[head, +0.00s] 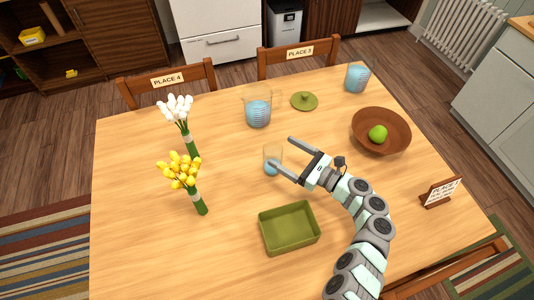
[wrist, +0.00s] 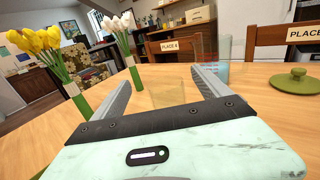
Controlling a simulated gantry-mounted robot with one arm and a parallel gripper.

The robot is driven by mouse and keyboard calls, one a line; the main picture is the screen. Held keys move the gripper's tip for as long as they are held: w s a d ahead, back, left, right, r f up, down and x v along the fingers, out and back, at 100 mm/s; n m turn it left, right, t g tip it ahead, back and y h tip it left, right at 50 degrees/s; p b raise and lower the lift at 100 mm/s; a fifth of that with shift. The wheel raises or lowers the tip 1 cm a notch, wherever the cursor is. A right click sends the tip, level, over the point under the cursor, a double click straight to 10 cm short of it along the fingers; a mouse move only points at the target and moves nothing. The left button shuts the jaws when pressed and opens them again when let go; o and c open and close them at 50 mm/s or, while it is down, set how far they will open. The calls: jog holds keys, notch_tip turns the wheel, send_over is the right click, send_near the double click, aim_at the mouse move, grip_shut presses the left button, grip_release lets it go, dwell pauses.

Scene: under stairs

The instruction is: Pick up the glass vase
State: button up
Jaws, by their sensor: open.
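A small clear glass vessel, likely the glass vase (head: 268,153), stands upright on the table with a bluish lower part. In the wrist view, its faint outline (wrist: 167,94) shows between my fingers, a little beyond the palm. My gripper (head: 281,151) is open and empty, low over the table, reaching from the right. The lower finger's tip overlaps the glass in the head view; I cannot tell whether they touch. The wrist view also shows both spread fingers of my gripper (wrist: 163,78). No grip on the glass shows.
Beyond stand a clear pitcher with blue contents (head: 258,113), a green lid (head: 304,101) and a blue ribbed glass (head: 357,78). White tulips (head: 176,110) and yellow tulips (head: 181,169) are left. A green tray (head: 289,245) is nearer; a brown bowl (head: 366,139) is right.

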jog(key=f+b, duration=0.1)
jog(key=f, duration=0.1)
jog(key=f+b, duration=0.2)
jog(key=f, duration=0.1)
jog(key=f+b, duration=0.1)
jog(key=f, duration=0.2)
jog(key=shift+w+a+f, duration=0.1)
jog(key=shift+w+a, duration=0.1)
jog(key=shift+w, duration=0.05)
jog(key=shift+d+f+b, duration=0.1)
jog(key=shift+f+b, duration=0.3)
jog(key=shift+b, duration=0.1)
jog(key=b+x, duration=0.2)
jog(key=x, duration=0.5)
jog(key=shift+w+a, duration=0.25)
jog(key=shift+a, duration=0.05)
jog(key=shift+d, duration=0.1)
jog(key=shift+c, duration=0.4)
jog(key=shift+r, duration=0.1)
jog(key=c, duration=1.7)
jog(key=shift+r, duration=0.1)
